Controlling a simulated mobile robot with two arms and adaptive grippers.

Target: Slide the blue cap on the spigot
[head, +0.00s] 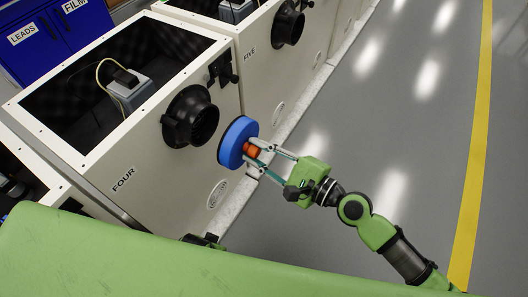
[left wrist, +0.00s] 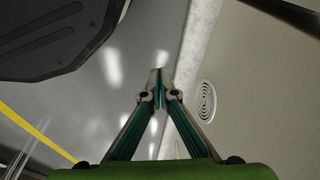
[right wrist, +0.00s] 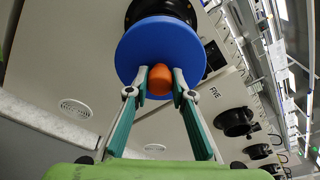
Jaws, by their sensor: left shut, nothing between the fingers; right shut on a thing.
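The blue cap (head: 236,142) is a thick disc with an orange knob (head: 251,150). My right gripper (head: 249,153) is shut on the orange knob and holds the cap in front of cabinet FOUR. The black spigot (head: 191,117) sticks out of that cabinet's front, up and left of the cap in the head view. The cap is apart from it there. In the right wrist view the cap (right wrist: 161,52) fills the upper middle and partly covers a black spigot (right wrist: 165,8) behind it. My left gripper (left wrist: 158,82) is shut and empty above the floor beside a cabinet; the head view does not show it.
Cabinet FOUR (head: 153,172) has an open top with a grey box (head: 129,92) inside. Cabinet FIVE (head: 262,78) stands beside it with its own black spigot (head: 288,25). A blue cupboard (head: 60,35) is at the back. Open grey floor (head: 385,120) lies to the right.

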